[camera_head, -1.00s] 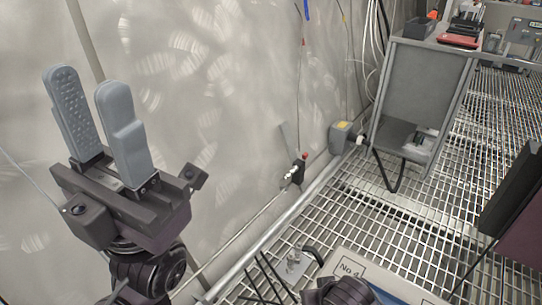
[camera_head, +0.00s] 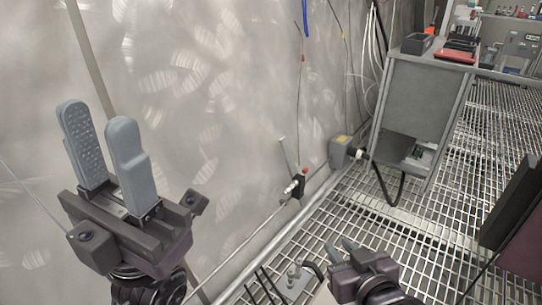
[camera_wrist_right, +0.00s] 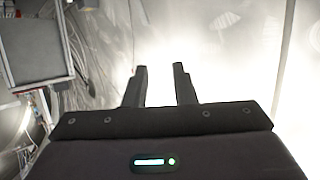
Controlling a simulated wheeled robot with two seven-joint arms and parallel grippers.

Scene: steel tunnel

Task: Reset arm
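My left gripper (camera_head: 97,112) stands upright at the left of the head view, in front of the pale wall. Its two grey fingers point up with a gap between them and nothing in it. My right gripper (camera_head: 342,248) shows at the bottom of the head view, above the grating, with its fingers pointing up and left. In the right wrist view its two dark fingers (camera_wrist_right: 160,68) stand apart, with nothing between them.
A pale wall (camera_head: 225,100) runs along the left. A valve fitting (camera_head: 298,185) and a grey box (camera_head: 341,151) sit along its base. A grey bench (camera_head: 418,100) with a red tray (camera_head: 457,54) stands back right. The metal grating floor (camera_head: 400,222) is largely open.

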